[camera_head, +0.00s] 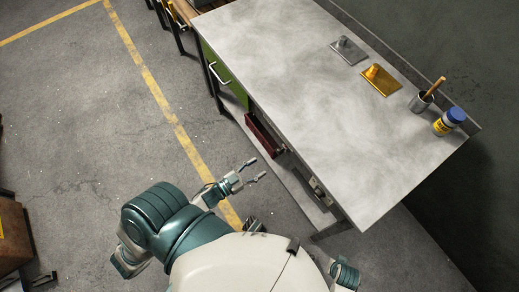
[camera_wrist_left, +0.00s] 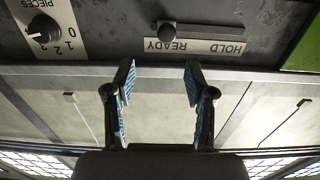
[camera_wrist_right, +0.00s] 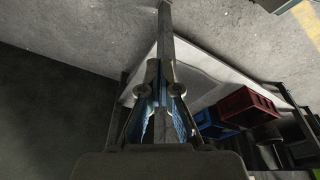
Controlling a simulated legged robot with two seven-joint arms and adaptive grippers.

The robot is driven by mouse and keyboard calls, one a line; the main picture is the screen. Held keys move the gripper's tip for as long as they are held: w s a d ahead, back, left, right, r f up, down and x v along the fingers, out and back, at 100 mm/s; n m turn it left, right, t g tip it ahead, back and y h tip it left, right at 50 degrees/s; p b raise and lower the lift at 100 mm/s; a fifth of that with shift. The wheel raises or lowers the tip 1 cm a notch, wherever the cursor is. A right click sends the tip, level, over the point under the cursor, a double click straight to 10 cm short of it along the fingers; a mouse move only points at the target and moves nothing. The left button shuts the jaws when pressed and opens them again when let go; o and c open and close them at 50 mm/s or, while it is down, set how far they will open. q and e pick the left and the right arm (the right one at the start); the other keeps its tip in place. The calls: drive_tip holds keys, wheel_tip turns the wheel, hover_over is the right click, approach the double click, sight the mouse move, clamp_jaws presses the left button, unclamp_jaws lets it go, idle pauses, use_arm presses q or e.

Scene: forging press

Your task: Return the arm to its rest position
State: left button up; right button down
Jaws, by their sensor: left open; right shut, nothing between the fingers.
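My left gripper (camera_head: 258,168) is open and empty in the head view. It hangs in front of the workbench (camera_head: 310,90), below and outside its front edge. In the left wrist view its two blue-padded fingers (camera_wrist_left: 160,78) stand apart with nothing between them. Beyond them is a dark panel with a slider (camera_wrist_left: 200,34), its handle at the READY end, and a PIECES knob (camera_wrist_left: 42,30). The fingers look apart from both. My right gripper (camera_wrist_right: 161,85) is shut and empty in the right wrist view. In the head view its fingers cannot be made out.
A red bin (camera_head: 263,134) sits under the bench front; it also shows beside a blue bin (camera_wrist_right: 212,122) in the right wrist view. A grey post (camera_wrist_right: 166,32) lies beyond my right fingers. The bench top holds a gold block (camera_head: 380,80) and a blue-lidded jar (camera_head: 450,121).

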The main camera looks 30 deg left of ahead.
use_arm(q)
drive_tip(key=shift+a, duration=0.2)
use_arm(e)
drive_tip(key=shift+a+r, duration=0.1)
drive_tip(key=shift+a, duration=0.1)
use_arm(q)
wheel_tip(320, 180, down, 12)
drive_tip(key=s+a+n+g+y+p, duration=0.2)
drive_tip(key=n+g+y+p, duration=0.1)
drive_tip(key=g+y, duration=0.25)
drive_tip(key=s+d+f+g+y+p, duration=0.1)
drive_tip(key=s+d+f+g+p, duration=0.1)
drive_tip(key=s+f+g, duration=0.7)
drive_tip(key=s+d+f, duration=0.1)
drive_tip(key=s+f, duration=0.2)
drive_tip(key=s, duration=0.3)
drive_tip(key=shift+d+m, duration=0.3)
use_arm(e)
drive_tip(key=s+f, duration=0.4)
drive_tip(key=f, duration=0.8)
drive_tip(key=shift+s+d+f, duration=0.15)
drive_tip(key=shift+s+d, duration=0.05)
drive_tip(key=shift+d, duration=0.2)
use_arm(q)
drive_tip(key=shift+f, duration=0.1)
